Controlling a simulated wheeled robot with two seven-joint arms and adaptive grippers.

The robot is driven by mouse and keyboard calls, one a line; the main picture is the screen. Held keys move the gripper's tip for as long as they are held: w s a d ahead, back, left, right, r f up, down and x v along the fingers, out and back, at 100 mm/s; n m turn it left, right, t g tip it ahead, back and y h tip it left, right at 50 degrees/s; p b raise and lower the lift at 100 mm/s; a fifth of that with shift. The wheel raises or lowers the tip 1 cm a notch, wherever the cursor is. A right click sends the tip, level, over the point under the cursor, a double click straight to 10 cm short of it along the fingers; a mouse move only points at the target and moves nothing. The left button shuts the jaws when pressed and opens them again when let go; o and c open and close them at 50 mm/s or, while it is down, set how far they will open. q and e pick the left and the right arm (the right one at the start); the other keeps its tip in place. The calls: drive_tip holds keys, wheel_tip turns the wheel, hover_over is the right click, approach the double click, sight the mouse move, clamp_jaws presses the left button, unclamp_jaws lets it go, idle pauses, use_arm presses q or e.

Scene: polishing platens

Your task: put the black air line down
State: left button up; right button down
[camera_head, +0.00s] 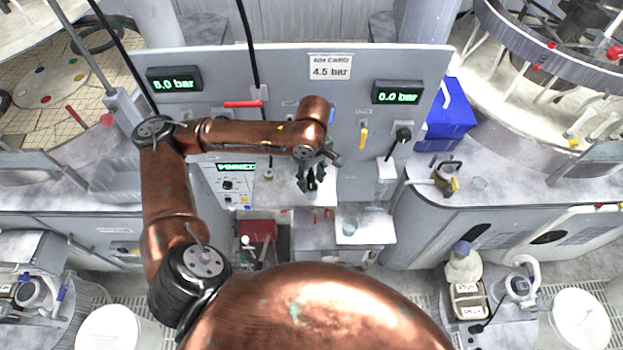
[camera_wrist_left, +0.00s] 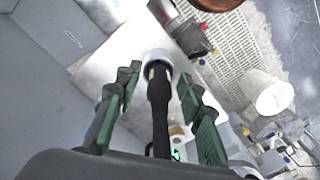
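My left gripper (camera_head: 318,180) hangs in front of the grey panel, over a pale shelf (camera_head: 290,192). In the left wrist view its green-padded fingers (camera_wrist_left: 160,98) stand apart, with a black stem-like piece (camera_wrist_left: 159,110) between them. It looks like the black air line's end, and gaps show on both sides of it. A whitish ring (camera_wrist_left: 157,58) sits around its far end; whether it is seated there I cannot tell. In the head view the black piece (camera_head: 312,180) is small and partly hidden by the fingers. My right gripper is not in view.
The panel (camera_head: 290,75) carries a left display (camera_head: 174,79) reading 5.0 bar, a right display (camera_head: 397,96) reading 0.0 bar and a 4.5 bar card (camera_head: 330,67). A red handle (camera_head: 244,104), yellow handle (camera_head: 363,136) and black fitting (camera_head: 403,134) stick out from it.

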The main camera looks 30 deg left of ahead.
use_arm(q)
wheel_tip(320, 180, up, 12)
drive_tip(key=shift+w+r, duration=0.1)
drive_tip(key=shift+r, duration=0.05)
idle(0.3)
